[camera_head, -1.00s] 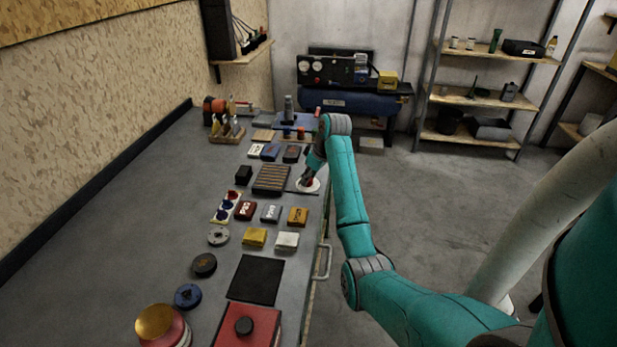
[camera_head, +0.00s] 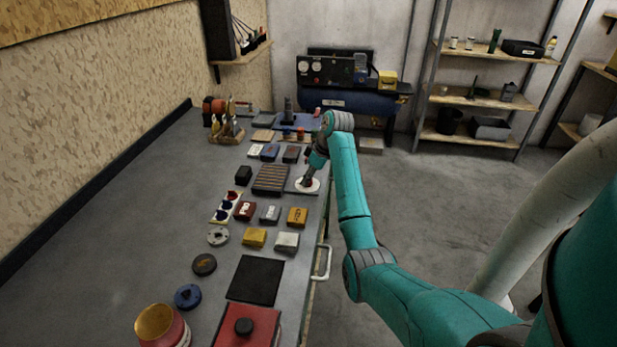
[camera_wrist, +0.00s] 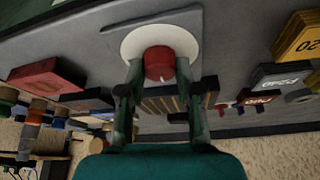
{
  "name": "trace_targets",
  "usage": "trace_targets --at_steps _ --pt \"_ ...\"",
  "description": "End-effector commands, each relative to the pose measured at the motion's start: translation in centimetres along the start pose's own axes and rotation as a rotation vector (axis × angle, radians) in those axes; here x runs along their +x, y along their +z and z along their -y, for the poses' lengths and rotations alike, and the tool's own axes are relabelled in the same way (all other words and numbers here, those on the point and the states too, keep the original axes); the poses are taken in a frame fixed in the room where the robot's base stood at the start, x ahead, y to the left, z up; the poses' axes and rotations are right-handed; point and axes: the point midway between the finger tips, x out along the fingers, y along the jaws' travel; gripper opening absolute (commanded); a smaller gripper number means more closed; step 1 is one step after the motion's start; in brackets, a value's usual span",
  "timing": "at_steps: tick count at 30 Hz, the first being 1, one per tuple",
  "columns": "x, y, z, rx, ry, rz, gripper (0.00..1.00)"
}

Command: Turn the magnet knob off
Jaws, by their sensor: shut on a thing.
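The magnet knob is a red round knob (camera_wrist: 159,62) on a white disc (camera_wrist: 186,42), set on a grey plate (camera_wrist: 190,20) in the wrist view. A pale mark shows on the knob's right side. In the wrist view my gripper (camera_wrist: 160,72) has one finger on each side of the knob and is shut on it. In the head view my gripper (camera_head: 309,180) points down over the white disc (camera_head: 304,188) at the bench's right edge. There the gripper mostly hides the knob. A dark block with tan stripes (camera_head: 270,180) lies to the left of the disc.
Several small labelled boxes, such as the orange one (camera_head: 297,216), lie on the grey bench in front of the disc. More boxes (camera_head: 291,154) and tools (camera_head: 228,130) lie behind it. The floor (camera_head: 430,220) right of the bench is clear.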

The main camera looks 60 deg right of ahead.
Motion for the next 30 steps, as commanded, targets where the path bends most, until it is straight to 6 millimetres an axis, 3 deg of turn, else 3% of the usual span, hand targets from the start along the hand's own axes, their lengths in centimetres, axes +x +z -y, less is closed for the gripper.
trace_targets --at_steps 1,3,17,30 --pt "0.04 0.06 0.01 0.0 -0.001 0.001 0.42" --pt "0.03 0.05 0.01 0.0 0.0 0.001 0.59" --pt "0.06 0.02 0.05 0.042 0.018 0.001 0.6" --pt "0.07 -0.09 0.25 0.421 0.176 0.0 0.6"
